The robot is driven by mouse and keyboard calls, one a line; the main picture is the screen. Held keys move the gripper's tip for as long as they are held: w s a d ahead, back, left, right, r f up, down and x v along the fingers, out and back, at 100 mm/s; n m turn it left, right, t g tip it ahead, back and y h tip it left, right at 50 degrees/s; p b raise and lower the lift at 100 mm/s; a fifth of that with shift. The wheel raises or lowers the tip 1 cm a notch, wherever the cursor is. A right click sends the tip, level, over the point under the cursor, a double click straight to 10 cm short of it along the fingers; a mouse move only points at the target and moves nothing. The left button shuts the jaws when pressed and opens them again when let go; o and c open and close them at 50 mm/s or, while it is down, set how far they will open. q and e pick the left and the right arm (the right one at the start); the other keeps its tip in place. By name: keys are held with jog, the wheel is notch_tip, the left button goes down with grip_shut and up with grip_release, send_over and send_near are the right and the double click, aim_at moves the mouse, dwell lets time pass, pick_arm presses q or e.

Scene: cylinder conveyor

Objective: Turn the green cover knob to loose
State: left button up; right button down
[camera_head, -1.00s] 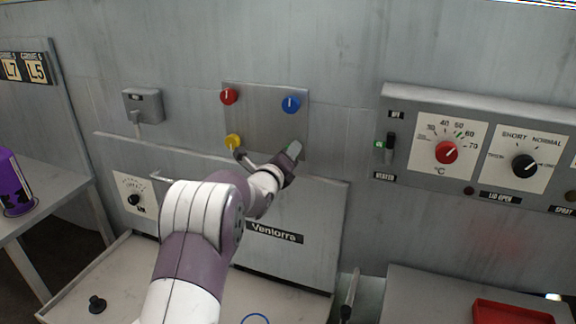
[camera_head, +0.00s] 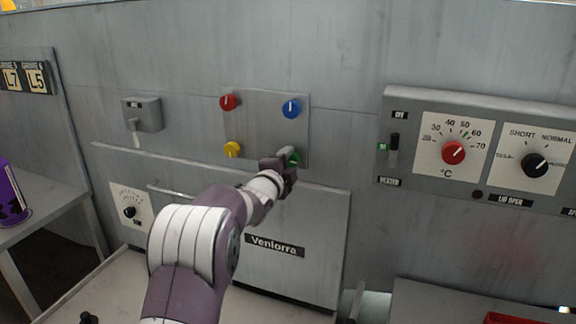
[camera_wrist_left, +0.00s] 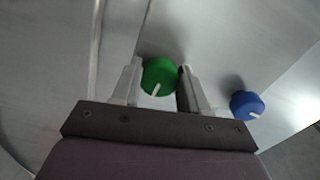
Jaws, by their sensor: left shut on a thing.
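The green knob (camera_wrist_left: 159,76) sits between the two fingers of my left gripper (camera_wrist_left: 160,80) in the left wrist view, with a white pointer line toward the gripper. In the head view a bit of the green knob (camera_head: 294,159) shows past my left gripper (camera_head: 288,158), at the lower right corner of the square cover plate (camera_head: 262,125). My left gripper is shut on the knob. The red knob (camera_head: 228,102), blue knob (camera_head: 291,108) and yellow knob (camera_head: 232,149) are at the plate's other corners. My right gripper is not in view.
The blue knob (camera_wrist_left: 247,105) is close beside the right finger in the wrist view. Below the plate is a panel labelled Venlorra with a bar handle (camera_head: 172,191). A control box with a red dial (camera_head: 453,152) and black dial (camera_head: 535,165) is at right.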

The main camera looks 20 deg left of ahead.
pick_arm(q)
jog(key=n, duration=0.3)
jog(key=shift+n, duration=0.4)
jog(key=n, duration=0.4)
jog(key=shift+d+n+p, duration=0.1)
jog(key=shift+n+p, duration=0.2)
jog(key=shift+p, duration=0.05)
jog(key=n+p, duration=0.1)
jog(key=n, duration=0.3)
jog(key=shift+d+f+n+p, duration=0.1)
jog(key=shift+n+p, duration=0.6)
jog(key=shift+n, duration=1.8)
jog(key=o, duration=1.1)
jog(key=shift+c, duration=0.2)
